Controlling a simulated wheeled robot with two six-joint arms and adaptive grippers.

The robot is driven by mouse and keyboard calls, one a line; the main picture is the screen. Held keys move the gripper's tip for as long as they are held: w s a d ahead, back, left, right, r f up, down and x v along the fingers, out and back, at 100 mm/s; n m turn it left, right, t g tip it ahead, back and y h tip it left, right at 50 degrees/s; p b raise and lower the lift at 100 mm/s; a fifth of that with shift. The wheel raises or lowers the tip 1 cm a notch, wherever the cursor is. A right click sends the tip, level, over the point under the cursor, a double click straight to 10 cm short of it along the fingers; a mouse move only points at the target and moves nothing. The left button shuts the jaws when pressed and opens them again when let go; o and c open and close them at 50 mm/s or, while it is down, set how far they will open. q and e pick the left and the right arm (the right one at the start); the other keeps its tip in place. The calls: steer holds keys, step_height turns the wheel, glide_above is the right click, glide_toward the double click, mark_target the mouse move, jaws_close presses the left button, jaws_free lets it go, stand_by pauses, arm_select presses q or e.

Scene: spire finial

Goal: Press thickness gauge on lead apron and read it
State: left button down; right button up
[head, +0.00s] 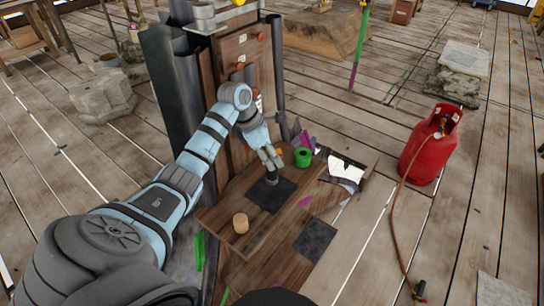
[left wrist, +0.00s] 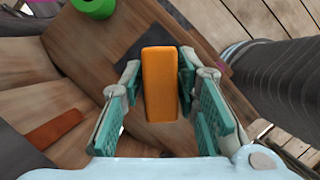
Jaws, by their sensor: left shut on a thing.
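My left gripper (head: 271,161) is over the wooden bench (head: 240,186), shut on an orange block-shaped thing, which I take to be the thickness gauge (left wrist: 160,85). In the left wrist view the gauge lies between the two teal finger pads (left wrist: 160,105). In the head view the fingers mostly hide it, and its lower end is close above or touching a dark square sheet (head: 262,197), likely the lead apron. I cannot tell whether they touch. The sheet also shows behind the gauge in the left wrist view (left wrist: 128,55). No readout is visible. My right gripper is not in view.
A green cup (head: 302,157) and a tan cylinder (head: 240,222) stand on the bench. Another dark sheet (head: 314,239) lies at its front right. A wooden cabinet (head: 245,55) rises behind. A red gas bottle (head: 430,148) with a hose stands on the plank floor to the right.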

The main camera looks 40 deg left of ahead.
arm_select(q)
steer(key=shift+f, duration=0.1)
stand_by(0.4)
step_height(320, 180, down, 4)
steer(key=b, duration=0.4)
steer(key=shift+f, duration=0.25)
steer(key=c, duration=1.2)
jaws_free()
steer(key=shift+o, duration=0.2)
